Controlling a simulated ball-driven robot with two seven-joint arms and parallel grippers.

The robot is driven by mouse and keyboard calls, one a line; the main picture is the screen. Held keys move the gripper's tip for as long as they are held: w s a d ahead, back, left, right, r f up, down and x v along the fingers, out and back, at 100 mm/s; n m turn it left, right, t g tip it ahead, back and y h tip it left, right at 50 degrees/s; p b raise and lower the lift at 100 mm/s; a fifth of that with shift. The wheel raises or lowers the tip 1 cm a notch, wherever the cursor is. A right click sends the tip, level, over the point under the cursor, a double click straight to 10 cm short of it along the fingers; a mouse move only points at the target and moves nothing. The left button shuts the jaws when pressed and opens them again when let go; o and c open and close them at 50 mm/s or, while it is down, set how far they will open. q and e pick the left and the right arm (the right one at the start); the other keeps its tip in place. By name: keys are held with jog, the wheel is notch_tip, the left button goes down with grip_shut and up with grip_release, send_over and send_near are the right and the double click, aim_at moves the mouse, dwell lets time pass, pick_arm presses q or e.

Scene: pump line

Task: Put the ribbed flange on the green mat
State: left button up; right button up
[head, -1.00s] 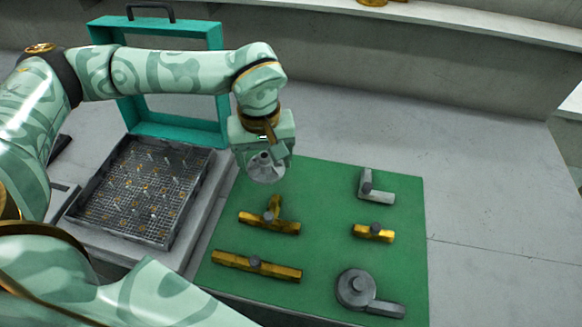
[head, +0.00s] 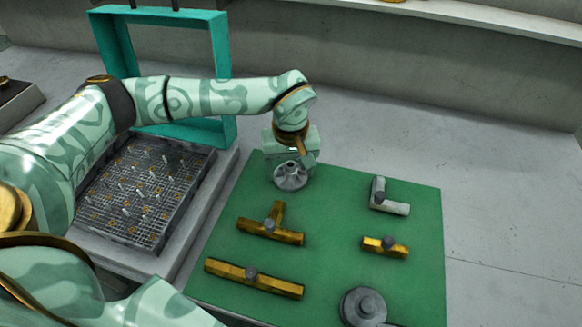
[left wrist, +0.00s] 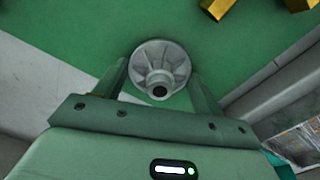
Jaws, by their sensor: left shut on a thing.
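The ribbed flange (head: 291,176) is a grey disc with radial ribs and a central hub. My left gripper (head: 291,167) is shut on it, over the far left corner of the green mat (head: 335,215). In the left wrist view the flange (left wrist: 160,70) sits between the two fingers, hub toward the camera, with green mat (left wrist: 100,25) behind it. I cannot tell whether the flange touches the mat. My right gripper is not in view.
On the mat lie a brass tee (head: 270,228), a long brass bar (head: 253,278), a short brass piece (head: 385,247), a grey elbow (head: 389,199) and a grey round part (head: 363,308). A pin tray (head: 140,195) and teal frame (head: 228,75) stand left. The mat's middle is clear.

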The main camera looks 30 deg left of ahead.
aim_at(290, 165)
pick_arm(q)
jog(key=shift+f, duration=0.1)
jog(key=o, duration=1.2)
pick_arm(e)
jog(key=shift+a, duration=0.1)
pick_arm(q)
notch_tip(290, 165, up, 11)
jog(key=p, duration=0.4)
jog(key=shift+r, duration=0.6)
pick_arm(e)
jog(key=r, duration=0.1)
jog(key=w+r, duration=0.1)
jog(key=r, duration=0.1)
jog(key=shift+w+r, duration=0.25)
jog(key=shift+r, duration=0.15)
